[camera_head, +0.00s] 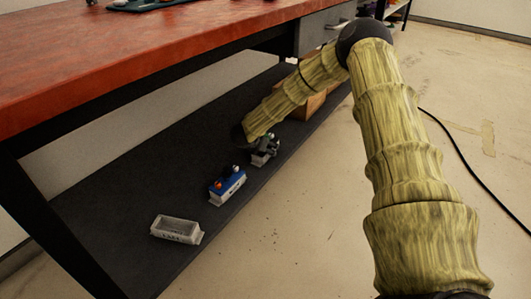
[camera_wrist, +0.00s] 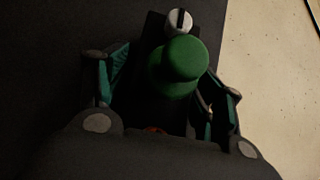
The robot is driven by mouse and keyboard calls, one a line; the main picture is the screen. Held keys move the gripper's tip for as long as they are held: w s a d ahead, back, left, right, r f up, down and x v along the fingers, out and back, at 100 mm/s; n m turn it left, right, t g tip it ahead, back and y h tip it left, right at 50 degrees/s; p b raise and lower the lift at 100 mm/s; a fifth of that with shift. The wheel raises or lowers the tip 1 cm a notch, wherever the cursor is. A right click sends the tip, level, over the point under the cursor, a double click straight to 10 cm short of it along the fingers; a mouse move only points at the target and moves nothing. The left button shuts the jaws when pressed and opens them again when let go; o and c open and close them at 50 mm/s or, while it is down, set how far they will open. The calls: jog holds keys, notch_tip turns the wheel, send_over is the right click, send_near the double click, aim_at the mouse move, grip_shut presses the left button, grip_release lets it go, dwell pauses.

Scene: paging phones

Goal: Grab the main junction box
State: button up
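My gripper (camera_wrist: 160,88) is low over the dark shelf, its teal-padded fingers spread either side of a dark box (camera_wrist: 150,35) with a large green button (camera_wrist: 178,66) and a small white slotted knob (camera_wrist: 179,21). I see no clear contact between the fingers and the box. No readable label tells me which is the main junction box.
The dark lower shelf (camera_head: 120,210) lies under a red-topped workbench (camera_head: 120,50), whose dark leg (camera_head: 45,225) stands at left. A brown box (camera_head: 312,103) is behind my forearm. The pale floor (camera_head: 300,240) right of the shelf is open; a black cable (camera_head: 470,165) lies on it.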

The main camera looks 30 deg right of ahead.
jog(key=c, duration=0.8)
jog(key=shift+r, duration=0.1)
